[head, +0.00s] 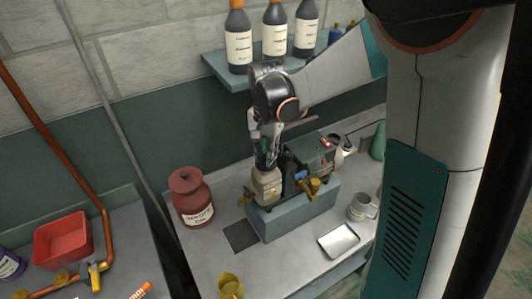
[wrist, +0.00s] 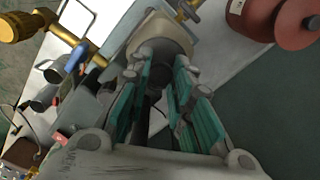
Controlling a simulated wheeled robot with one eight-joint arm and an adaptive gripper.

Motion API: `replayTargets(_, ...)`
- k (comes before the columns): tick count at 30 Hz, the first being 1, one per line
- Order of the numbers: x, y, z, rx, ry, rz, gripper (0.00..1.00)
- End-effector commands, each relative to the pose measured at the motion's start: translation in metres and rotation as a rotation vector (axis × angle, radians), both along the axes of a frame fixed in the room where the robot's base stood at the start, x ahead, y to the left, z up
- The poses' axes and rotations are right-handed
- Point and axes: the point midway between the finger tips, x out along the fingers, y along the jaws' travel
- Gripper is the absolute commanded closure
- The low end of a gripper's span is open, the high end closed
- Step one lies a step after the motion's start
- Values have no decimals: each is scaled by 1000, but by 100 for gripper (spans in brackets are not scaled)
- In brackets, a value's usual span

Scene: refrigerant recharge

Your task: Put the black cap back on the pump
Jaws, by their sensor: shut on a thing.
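The pump (head: 267,187) is a cream body with brass fittings, on a grey-blue block (head: 300,218) on the bench. My gripper (head: 266,157) points down right over the pump's top. In the wrist view my gripper (wrist: 155,92) has its green-padded fingers on both sides of a dark round piece, the black cap (wrist: 156,72). The cap is at or just above the pump's cream top (wrist: 160,42); I cannot tell whether it is seated. In the head view the fingers mostly hide the cap.
A red waste-oil can (head: 190,198) stands left of the pump. A shelf (head: 215,68) with bottles hangs behind. A red bin (head: 62,240) is at left.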

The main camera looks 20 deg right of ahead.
Motion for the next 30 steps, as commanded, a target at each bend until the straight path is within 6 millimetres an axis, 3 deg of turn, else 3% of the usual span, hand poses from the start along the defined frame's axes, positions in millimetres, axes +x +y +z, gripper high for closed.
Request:
replayTargets(7,0,0,0,0,0,0,100)
replayTargets(8,0,0,0,0,0,0,77)
replayTargets(11,0,0,0,0,0,0,56)
replayTargets(18,0,0,0,0,0,0,56)
replayTargets(22,0,0,0,0,0,0,36)
replayTargets(30,0,0,0,0,0,0,36)
